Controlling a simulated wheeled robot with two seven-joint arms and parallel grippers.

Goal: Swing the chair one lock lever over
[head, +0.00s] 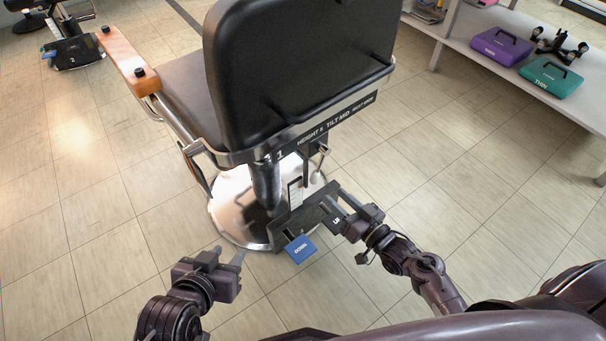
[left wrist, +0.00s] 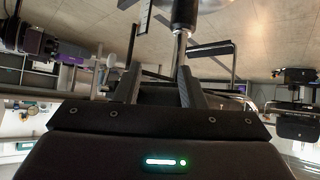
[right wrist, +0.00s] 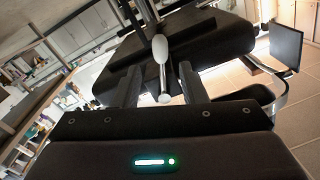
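Chair one (head: 290,70) stands with its black back towards me, above a round chrome base. A lever with a pale knob (head: 316,179) hangs from a metal pivot below the back's right side. I take it to be the lock lever; in the right wrist view its pale grip (right wrist: 161,50) lies between and beyond the fingers. My right gripper (head: 334,205) is open, low beside the UP pedal, below and right of the lever; contact does not show. My left gripper (head: 229,256) is open and empty, left of the DOWN pedal.
A blue DOWN pedal (head: 300,248) sticks out at the chair's foot. A height scale (head: 295,193) stands by the column. A wooden armrest (head: 130,62) juts out left. A shelf (head: 480,45) with purple and teal boxes is at the right. Floor is clear right of the chair.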

